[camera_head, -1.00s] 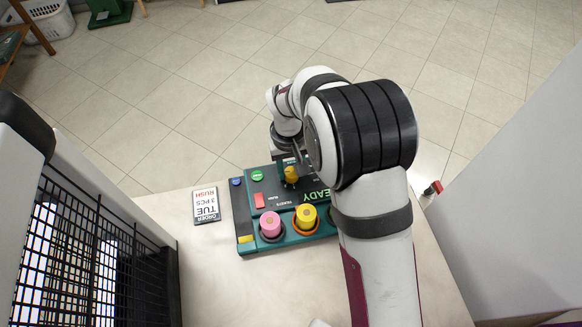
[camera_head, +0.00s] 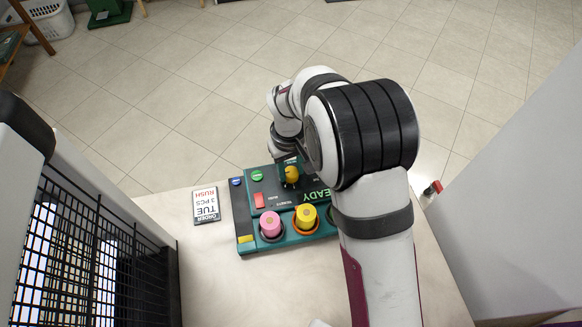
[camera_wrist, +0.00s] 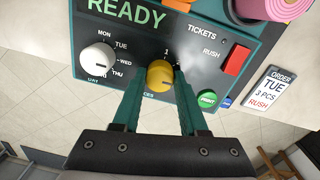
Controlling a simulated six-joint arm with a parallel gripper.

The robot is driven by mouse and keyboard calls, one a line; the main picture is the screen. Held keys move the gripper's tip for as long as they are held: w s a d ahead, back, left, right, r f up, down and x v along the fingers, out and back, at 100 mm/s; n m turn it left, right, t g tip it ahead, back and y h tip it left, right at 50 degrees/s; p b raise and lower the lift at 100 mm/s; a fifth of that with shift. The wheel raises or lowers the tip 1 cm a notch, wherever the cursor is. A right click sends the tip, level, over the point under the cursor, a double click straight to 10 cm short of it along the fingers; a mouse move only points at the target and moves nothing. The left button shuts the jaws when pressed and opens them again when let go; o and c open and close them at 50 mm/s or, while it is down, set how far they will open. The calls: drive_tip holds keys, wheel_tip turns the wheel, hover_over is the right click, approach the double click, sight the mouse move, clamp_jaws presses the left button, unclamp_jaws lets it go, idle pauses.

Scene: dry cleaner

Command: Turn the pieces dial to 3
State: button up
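The yellow pieces dial (camera_wrist: 160,76) is a round knob on the dark face of the teal console. In the head view my arm hides most of the gripper.
A white day dial (camera_wrist: 98,60) stands left of the yellow one in the wrist view. A red rush switch (camera_wrist: 237,60) and green print button (camera_wrist: 208,99) are to the right. An order card (camera_head: 205,205) reads TUE, 3 PCS, RUSH. Pink (camera_head: 270,224) and yellow (camera_head: 306,216) rolls sit on the console.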

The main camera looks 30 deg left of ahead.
sight(289, 173)
drive_tip(key=o, duration=0.5)
drive_tip(key=shift+c, duration=0.2)
wheel_tip(289, 173, up, 16)
drive_tip(key=shift+s+a, duration=0.15)
drive_tip(key=shift+s, duration=0.05)
drive_tip(key=shift+f, duration=0.15)
drive_tip(key=d+r+m, duration=0.3)
drive_tip(key=d+m, duration=0.1)
drive_tip(key=d, duration=0.7)
drive_tip(key=s+d+f+m+y, duration=0.2)
drive_tip(key=s+d+m, duration=1)
drive_tip(key=s+d, duration=0.5)
drive_tip(key=shift+s+d+f+m+g, duration=0.2)
drive_tip(key=shift+d+f+m+g, duration=0.1)
drive_tip(key=shift+m, duration=0.1)
